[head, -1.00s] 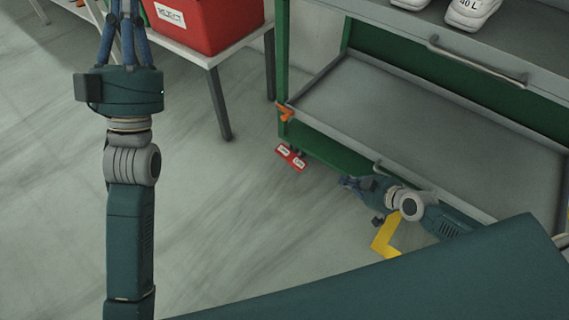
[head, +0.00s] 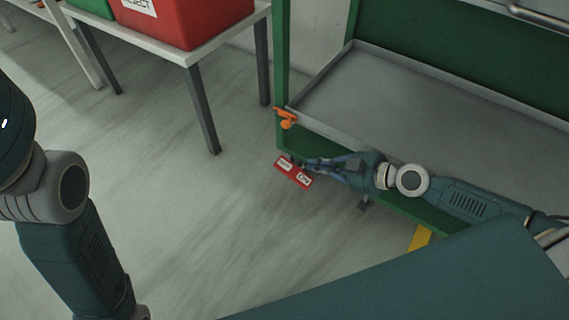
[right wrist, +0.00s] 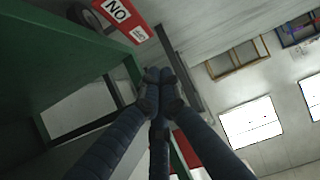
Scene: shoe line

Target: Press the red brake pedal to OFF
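The red brake pedal (head: 293,173) shows in the head view near the floor, at the near left corner of the green cart. It has two white labels, too small to read there. In the right wrist view the red pedal (right wrist: 130,24) shows at the top, with large letters on one label that look like "NO". My right gripper (head: 303,163) is low, its fingertips just right of the pedal. In the right wrist view its fingers (right wrist: 158,77) come together, empty. I cannot tell whether they touch the pedal. My left arm is at the left edge; its fingers are out of view.
The green cart frame (head: 283,60) has a grey shelf (head: 420,105) above my right arm. An orange part (head: 287,118) sits on its corner post. A white table (head: 185,48) with a red bin (head: 190,20) stands to the left. The floor left of the pedal is clear.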

